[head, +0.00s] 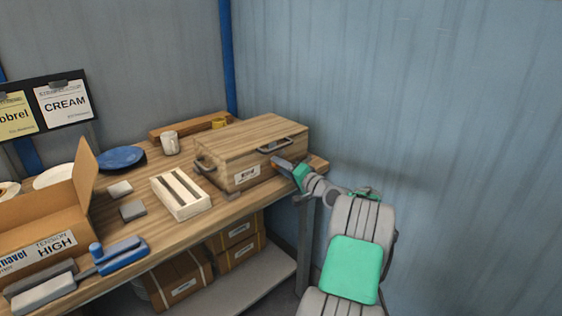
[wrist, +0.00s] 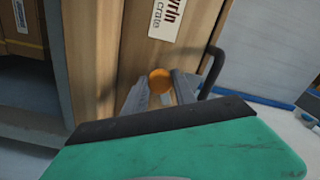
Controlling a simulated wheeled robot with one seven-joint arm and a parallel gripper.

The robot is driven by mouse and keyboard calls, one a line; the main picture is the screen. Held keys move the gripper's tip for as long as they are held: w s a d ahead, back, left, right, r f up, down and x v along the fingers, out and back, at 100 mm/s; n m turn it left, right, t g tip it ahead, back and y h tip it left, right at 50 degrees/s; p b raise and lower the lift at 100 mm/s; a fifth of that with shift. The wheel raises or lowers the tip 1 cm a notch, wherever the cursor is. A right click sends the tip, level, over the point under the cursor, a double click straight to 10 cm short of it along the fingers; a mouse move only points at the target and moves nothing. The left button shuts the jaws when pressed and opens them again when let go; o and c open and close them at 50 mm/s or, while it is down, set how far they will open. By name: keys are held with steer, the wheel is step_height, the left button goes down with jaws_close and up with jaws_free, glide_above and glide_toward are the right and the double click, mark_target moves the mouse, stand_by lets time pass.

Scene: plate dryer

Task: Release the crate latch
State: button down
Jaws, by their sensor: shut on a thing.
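The wooden crate (head: 250,148) stands on the right end of the workbench, with a paper label on its front. In the wrist view the crate (wrist: 137,45) fills the middle, its label (wrist: 168,12) at the top. A round orange-brown knob, the latch (wrist: 160,80), is on the crate's front. My gripper (wrist: 160,92) is shut on the latch, a finger on each side of it. In the head view my gripper (head: 282,163) touches the right part of the crate front and hides the latch.
Dark handles show on the crate's left side (head: 204,164) and right (head: 275,145). Boxes (head: 180,275) stand on the shelf below.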

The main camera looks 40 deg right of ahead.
steer(key=m+p, duration=0.2)
steer(key=m, duration=0.1)
steer(key=shift+r, duration=0.15)
steer(key=shift+m+p, duration=0.55)
steer(key=shift+m, duration=0.55)
steer(key=c, duration=1)
jaws_free()
steer(key=s, duration=0.7)
steer(key=shift+s+d, duration=0.1)
steer(key=shift+s, duration=0.3)
